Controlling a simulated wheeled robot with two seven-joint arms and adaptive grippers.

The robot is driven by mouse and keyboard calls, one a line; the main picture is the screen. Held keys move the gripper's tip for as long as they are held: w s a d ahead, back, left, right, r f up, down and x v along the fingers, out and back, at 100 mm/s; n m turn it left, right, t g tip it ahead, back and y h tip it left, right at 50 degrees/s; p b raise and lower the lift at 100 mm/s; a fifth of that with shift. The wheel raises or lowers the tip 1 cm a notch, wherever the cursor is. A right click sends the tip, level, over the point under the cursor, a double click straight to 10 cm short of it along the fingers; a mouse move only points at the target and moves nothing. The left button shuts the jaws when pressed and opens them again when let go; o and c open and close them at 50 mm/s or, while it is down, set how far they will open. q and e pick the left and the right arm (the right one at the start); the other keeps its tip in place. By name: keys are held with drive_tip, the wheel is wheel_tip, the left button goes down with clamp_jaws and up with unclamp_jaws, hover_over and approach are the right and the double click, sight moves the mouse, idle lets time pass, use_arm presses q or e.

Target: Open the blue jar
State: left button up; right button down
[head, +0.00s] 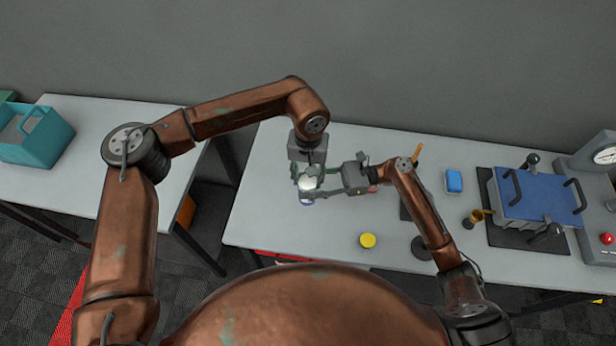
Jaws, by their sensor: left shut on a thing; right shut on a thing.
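The jar stands near the middle of the table, largely hidden by both grippers. Its pale, rounded lid (307,183) shows on top, and a small strip of the blue jar (306,202) shows below. My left gripper (309,176) points down from above and is shut on the lid. My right gripper (318,187) reaches in from the right and is shut on the jar, its fingers around the side. The exact finger contacts are too small to make out.
A yellow disc (367,240) lies on the table (265,205) in front of the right gripper. To the right are a blue block (453,181), a brass-coloured part (474,218) and a blue-topped device (539,197). A teal bin (42,138) stands on the left table.

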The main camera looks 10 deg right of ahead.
use_arm(q)
drive_tip(key=n, duration=0.3)
drive_tip(key=shift+s+d+r, duration=0.1)
drive_tip(key=shift+s+d, duration=0.1)
drive_tip(key=shift+d, duration=0.2)
drive_tip(key=n, duration=0.3)
drive_tip(key=shift+w+n, duration=0.1)
drive_tip(key=shift+n, duration=0.2)
drive_tip(key=o, duration=1.3)
drive_tip(key=shift+w+a, duration=0.1)
drive_tip(key=shift+a, duration=0.05)
drive_tip(key=shift+c, duration=0.2)
